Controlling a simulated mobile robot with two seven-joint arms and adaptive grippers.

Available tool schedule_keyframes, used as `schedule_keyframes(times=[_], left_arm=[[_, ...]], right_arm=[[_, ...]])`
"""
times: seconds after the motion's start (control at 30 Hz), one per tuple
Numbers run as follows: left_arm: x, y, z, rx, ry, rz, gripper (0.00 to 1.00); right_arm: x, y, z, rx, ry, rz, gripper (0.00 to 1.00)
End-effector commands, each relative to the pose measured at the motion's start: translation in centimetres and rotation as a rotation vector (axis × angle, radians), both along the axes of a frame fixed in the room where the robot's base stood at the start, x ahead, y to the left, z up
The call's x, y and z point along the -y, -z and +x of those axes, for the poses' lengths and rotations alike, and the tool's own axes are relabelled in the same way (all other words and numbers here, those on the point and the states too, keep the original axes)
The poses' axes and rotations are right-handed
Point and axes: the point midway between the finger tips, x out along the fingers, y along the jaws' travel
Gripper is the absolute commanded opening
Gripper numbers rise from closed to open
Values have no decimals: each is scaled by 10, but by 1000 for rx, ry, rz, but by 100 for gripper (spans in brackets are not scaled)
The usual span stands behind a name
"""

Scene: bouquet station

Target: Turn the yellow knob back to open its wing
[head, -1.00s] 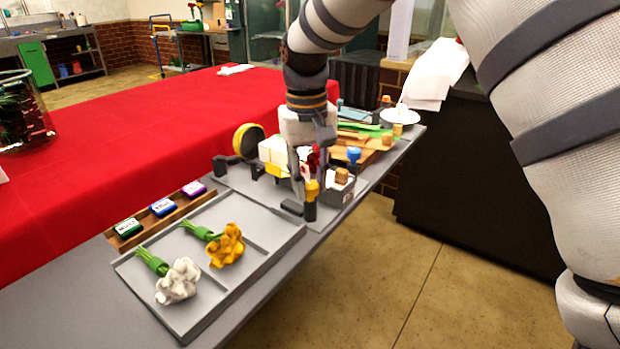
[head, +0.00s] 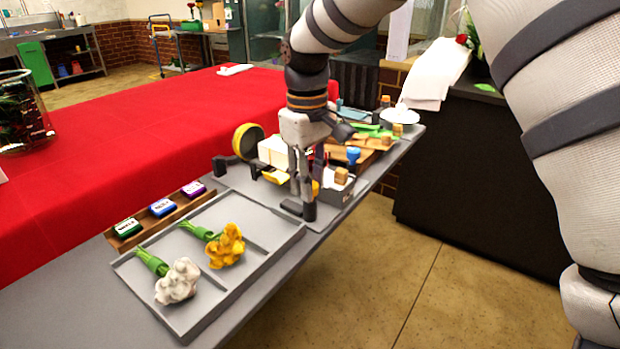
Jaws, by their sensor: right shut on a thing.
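The yellow knob (head: 316,188) sits on top of a short dark post (head: 309,212) at the front edge of the grey bench plate. My right gripper (head: 308,190) points down over it and is shut on it; the fingers hide most of the knob. A dark wing-like arm (head: 291,207) lies low to the left of the post, touching or close to it. I cannot tell how far the wing is swung. My left gripper is not in view.
A grey tray (head: 283,246) in front holds a white and a yellow flower bunch. Behind the gripper are a white block, a blue-topped item (head: 353,154), a wooden board and a white plate (head: 399,116). A red-covered table (head: 130,150) is at left.

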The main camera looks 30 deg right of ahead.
Motion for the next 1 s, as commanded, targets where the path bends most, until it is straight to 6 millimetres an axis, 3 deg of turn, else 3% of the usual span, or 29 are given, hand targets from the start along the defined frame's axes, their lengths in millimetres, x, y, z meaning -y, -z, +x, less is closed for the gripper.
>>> schedule_keyframes(times=[0.27,0.3,0.37,0.73,1.0], left_arm=[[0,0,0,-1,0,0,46],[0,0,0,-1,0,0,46],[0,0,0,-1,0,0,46],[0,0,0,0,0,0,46],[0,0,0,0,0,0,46]], right_arm=[[-1,1,-1,-3,-2,1,0],[-1,1,-1,-3,-2,1,32],[0,1,-1,-3,-2,0,46],[0,-8,0,0,0,0,46],[-3,-78,0,3,-1,-1,46]])
